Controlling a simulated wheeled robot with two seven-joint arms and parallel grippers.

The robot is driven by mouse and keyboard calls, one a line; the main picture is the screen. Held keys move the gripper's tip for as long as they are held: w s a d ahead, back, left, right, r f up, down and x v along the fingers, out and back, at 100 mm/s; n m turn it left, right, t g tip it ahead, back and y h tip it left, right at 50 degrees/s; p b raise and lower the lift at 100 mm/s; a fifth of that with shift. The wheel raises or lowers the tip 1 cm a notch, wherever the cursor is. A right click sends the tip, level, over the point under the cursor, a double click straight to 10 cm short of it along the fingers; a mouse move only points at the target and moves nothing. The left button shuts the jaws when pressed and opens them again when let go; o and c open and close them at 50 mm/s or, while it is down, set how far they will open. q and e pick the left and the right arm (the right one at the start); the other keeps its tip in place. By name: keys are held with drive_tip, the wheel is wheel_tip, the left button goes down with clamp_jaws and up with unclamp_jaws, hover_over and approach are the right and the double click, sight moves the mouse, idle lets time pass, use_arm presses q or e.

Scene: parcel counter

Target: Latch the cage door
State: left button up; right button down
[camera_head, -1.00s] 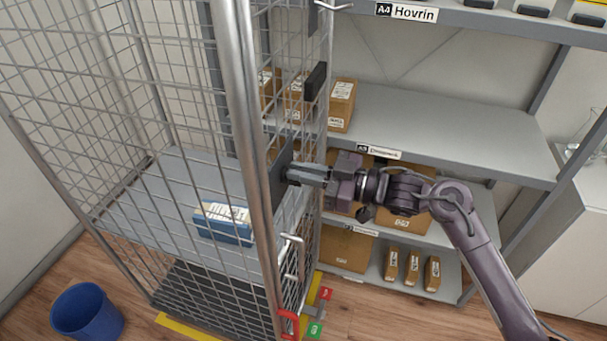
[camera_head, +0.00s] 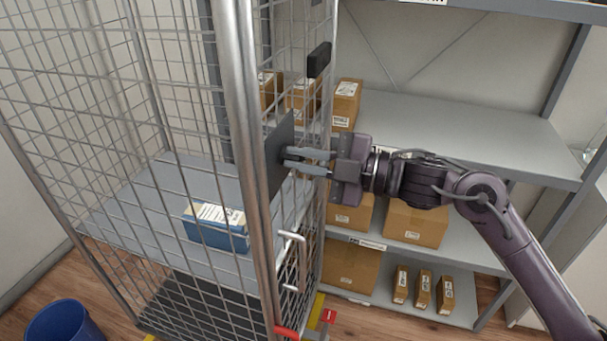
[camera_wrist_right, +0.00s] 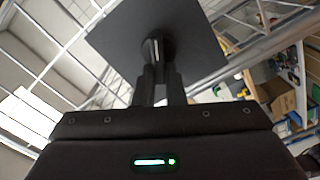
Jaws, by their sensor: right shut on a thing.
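The wire cage (camera_head: 237,120) stands at left. Its mesh door (camera_head: 312,215) is the narrow panel right of the thick front post. A dark square plate (camera_head: 280,150) sits on the door side near this post; it fills the top middle of the right wrist view (camera_wrist_right: 190,25). My right gripper (camera_head: 288,158) reaches in from the right. Its fingers are shut on a dark round knob (camera_wrist_right: 157,45) in front of the plate. The fingers partly hide the knob. Whether the door meets the frame fully is hard to tell. My left gripper is out of view.
A blue-and-white box (camera_head: 215,228) lies on the cage shelf. A pale bent handle (camera_head: 292,238) and a black block (camera_head: 318,60) are near the door. Grey shelving (camera_head: 450,130) with cartons stands behind my right arm. A blue bin (camera_head: 62,325) is at lower left.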

use_arm(q)
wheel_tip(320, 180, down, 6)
drive_tip(key=b, duration=0.5)
use_arm(e)
drive_tip(key=n, duration=0.2)
drive_tip(key=f+n, duration=0.1)
drive_tip(key=n, duration=0.1)
drive_tip(key=shift+s+f, duration=0.1)
drive_tip(key=shift+f, duration=0.05)
drive_tip(key=shift+n+b, duration=0.85)
drive_tip(key=shift+n, duration=0.15)
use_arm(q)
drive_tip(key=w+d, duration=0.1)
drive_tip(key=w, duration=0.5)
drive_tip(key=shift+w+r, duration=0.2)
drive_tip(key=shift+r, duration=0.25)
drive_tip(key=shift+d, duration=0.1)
use_arm(e)
drive_tip(key=c, duration=1.5)
unclamp_jaws()
